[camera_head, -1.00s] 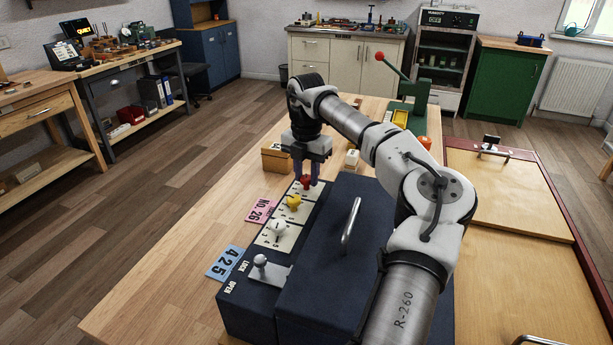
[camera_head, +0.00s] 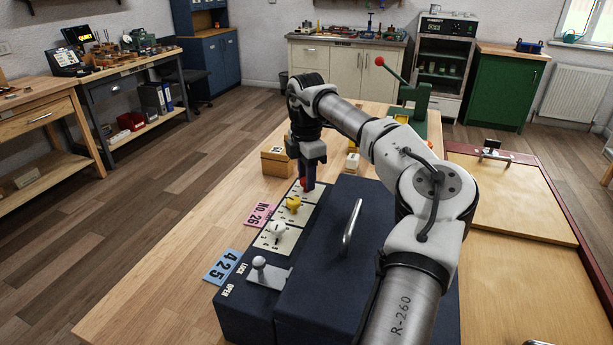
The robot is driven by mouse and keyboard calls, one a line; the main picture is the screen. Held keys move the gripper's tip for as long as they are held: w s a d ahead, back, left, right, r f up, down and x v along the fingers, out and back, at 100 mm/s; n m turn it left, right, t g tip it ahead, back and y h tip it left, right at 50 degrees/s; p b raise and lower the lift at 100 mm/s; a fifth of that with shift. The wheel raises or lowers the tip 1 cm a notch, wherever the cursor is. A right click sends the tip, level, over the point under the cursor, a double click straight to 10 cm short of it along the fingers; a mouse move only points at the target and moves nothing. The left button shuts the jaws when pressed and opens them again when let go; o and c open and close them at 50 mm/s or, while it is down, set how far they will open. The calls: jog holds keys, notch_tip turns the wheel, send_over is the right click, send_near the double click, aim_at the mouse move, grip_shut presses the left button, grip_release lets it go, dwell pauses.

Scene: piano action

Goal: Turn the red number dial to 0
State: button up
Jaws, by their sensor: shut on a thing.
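The red number dial (camera_head: 304,184) is the farthest of three dials in a row on top of a dark blue box (camera_head: 250,313). My gripper (camera_head: 306,181) points down over it and is shut on it, its fingers hiding most of the dial. The dial's numbers and pointer are too small and covered to read. The yellow dial (camera_head: 293,204) and the white dial (camera_head: 277,229) sit nearer on the same pale number plates.
A metal lever (camera_head: 260,265) beside LOCK and OPEN marks and a silver handle (camera_head: 352,222) rise from the box. A blue 425 card (camera_head: 223,267) and a pink No. 26 card (camera_head: 261,215) lie left.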

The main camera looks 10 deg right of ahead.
jog(key=shift+r, duration=0.15)
jog(key=o, duration=1)
jog(key=shift+c, duration=0.2)
notch_tip(320, 180, up, 14)
jog(key=b, duration=0.1)
jog(key=shift+f, duration=0.2)
